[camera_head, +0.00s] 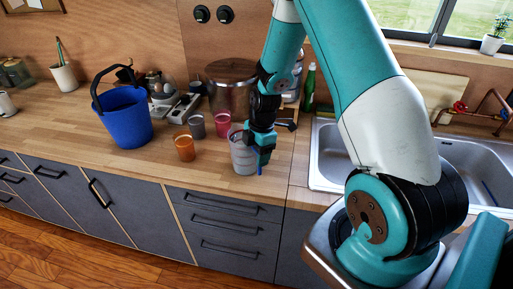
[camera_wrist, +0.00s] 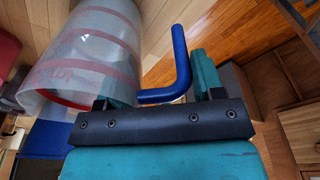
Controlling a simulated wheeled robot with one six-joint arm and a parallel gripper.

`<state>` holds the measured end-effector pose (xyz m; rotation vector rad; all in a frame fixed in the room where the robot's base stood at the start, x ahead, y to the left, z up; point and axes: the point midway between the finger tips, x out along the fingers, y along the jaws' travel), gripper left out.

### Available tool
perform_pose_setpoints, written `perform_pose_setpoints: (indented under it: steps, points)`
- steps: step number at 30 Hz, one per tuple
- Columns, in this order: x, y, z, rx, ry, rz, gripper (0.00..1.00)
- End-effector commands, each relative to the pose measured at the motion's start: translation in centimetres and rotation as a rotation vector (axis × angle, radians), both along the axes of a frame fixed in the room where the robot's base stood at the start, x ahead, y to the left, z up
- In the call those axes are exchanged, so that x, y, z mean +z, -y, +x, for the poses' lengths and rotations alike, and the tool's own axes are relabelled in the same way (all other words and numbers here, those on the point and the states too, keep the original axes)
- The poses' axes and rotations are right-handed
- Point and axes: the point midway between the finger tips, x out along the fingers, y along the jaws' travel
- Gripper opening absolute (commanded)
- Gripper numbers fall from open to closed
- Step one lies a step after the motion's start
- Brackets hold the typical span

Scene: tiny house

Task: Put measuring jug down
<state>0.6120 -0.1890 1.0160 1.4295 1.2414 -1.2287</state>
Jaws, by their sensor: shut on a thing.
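The measuring jug (camera_head: 242,158) is clear, with red bands and a blue handle. In the head view it is at the front part of the wooden countertop (camera_head: 190,168), close to the edge. I cannot tell whether its base touches the wood. My gripper (camera_head: 260,148) is shut on the jug at its handle side. In the wrist view the jug (camera_wrist: 85,55) fills the left, its blue handle lies between my gripper's fingers (camera_wrist: 160,82), and it looks tilted in that picture. The fingers hide part of the jug.
An orange cup (camera_head: 185,148), a grey cup (camera_head: 197,126) and a red cup (camera_head: 223,124) stand close left of the jug. A large pot (camera_head: 230,85) is behind. A blue bucket (camera_head: 124,116) stands further left. The sink (camera_head: 328,155) is to the right.

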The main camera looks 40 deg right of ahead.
Motion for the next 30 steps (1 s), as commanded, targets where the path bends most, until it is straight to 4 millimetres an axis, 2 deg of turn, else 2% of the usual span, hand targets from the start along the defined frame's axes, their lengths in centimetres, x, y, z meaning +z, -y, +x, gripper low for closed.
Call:
perform_pose_setpoints:
  steps: [5,6,9,20,25,30]
  points:
    - [0.0,0.0,0.1,0.001,0.003,0.0,0.0]
    - [-0.1,0.0,0.0,0.0,0.0,0.0,0.64]
    - [-0.1,0.0,0.0,0.0,0.0,0.0,0.87]
    - [0.3,0.1,0.0,0.0,0.002,0.0,0.87]
    - [2.5,0.4,0.1,-0.001,0.007,-0.002,0.87]
    - [6.2,1.1,0.0,-0.002,0.008,-0.003,0.87]
